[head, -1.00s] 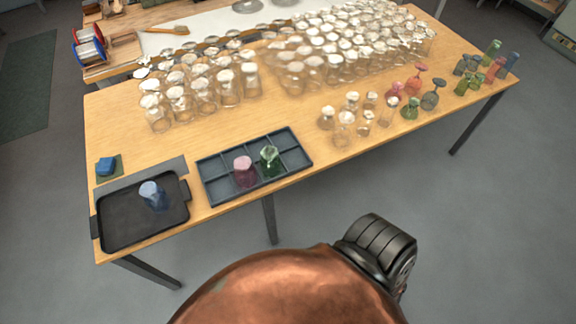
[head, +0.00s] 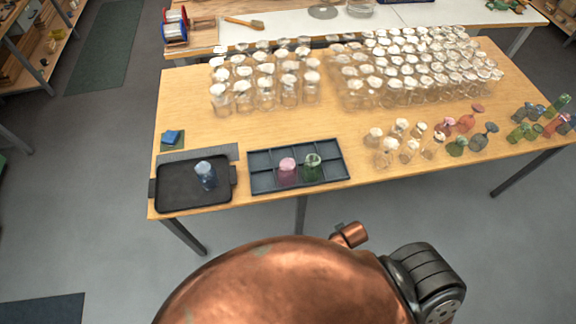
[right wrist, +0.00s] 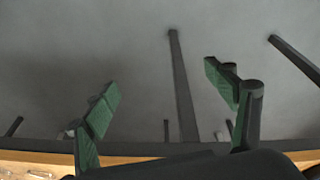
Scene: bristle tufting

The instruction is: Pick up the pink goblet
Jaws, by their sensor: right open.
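A small pink goblet (head: 446,124) stands at the right part of the wooden table, beside a red goblet (head: 467,121), a blue-grey goblet (head: 483,137) and a green goblet (head: 457,146). A pink faceted glass (head: 288,172) stands in the divided dark tray, left of a green glass (head: 312,168). My right gripper (right wrist: 163,88) is open and empty in the right wrist view, its green-padded fingers wide apart over grey floor, with the table edge low in that picture. No goblet shows there. My left gripper is in neither current view.
The wooden table (head: 400,158) carries a divided tray (head: 262,184), a black tray (head: 175,195) with a blue glass (head: 206,175), and crowded clear glasses at the back. Clear glasses stand just left of the goblets; more coloured glassware (head: 524,131) stands right. Floor in front is open.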

